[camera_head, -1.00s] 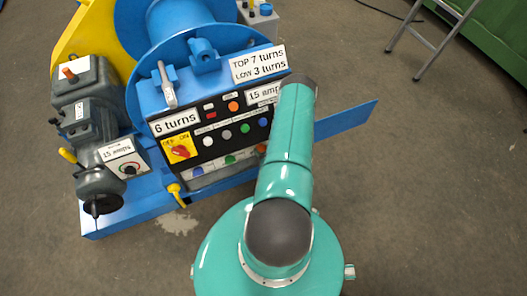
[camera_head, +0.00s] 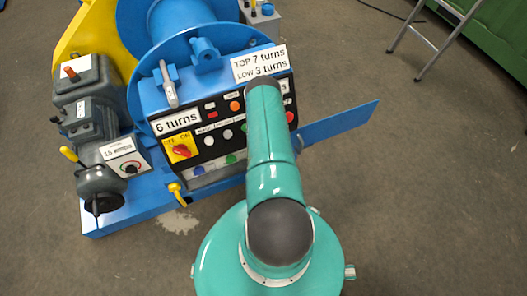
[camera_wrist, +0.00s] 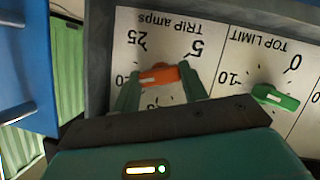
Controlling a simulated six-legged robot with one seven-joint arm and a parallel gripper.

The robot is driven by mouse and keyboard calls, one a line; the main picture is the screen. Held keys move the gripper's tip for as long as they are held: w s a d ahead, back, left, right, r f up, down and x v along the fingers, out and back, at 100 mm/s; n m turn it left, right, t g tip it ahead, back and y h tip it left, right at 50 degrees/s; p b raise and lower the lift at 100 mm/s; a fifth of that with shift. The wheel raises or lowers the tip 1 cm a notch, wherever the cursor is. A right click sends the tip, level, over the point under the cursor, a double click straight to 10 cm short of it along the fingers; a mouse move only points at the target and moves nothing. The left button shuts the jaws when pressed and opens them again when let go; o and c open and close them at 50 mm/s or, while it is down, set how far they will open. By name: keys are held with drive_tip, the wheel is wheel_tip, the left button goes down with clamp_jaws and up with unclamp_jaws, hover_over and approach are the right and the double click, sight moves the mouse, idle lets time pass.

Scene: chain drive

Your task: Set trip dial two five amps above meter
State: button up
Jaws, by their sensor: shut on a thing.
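In the wrist view the trip dial is an orange knob (camera_wrist: 158,74) on a white plate (camera_wrist: 172,26) marked "TRIP amps", seen upside down. The figures 25 and 5 show on either side above the knob. My gripper (camera_wrist: 160,82) has its two green fingers on either side of the orange knob, shut on it. The lower scale is partly hidden by my gripper. In the head view my arm hides the dial. I cannot make out the meter.
A green knob (camera_wrist: 275,97) on a "TOP LIMIT" scale sits right beside the trip dial. In the head view the blue winch (camera_head: 208,50) carries "6 turns" (camera_head: 178,122) and "TOP 7 turns, LOW 3 turns" (camera_head: 259,63) signs. A stepladder (camera_head: 435,35) stands back right.

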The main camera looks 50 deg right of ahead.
idle(0.4)
drive_tip(key=o, duration=1)
drive_tip(key=v, duration=0.7)
drive_tip(key=shift+s+a, duration=0.15)
drive_tip(key=shift+s, duration=0.1)
drive_tip(key=shift+a, duration=0.1)
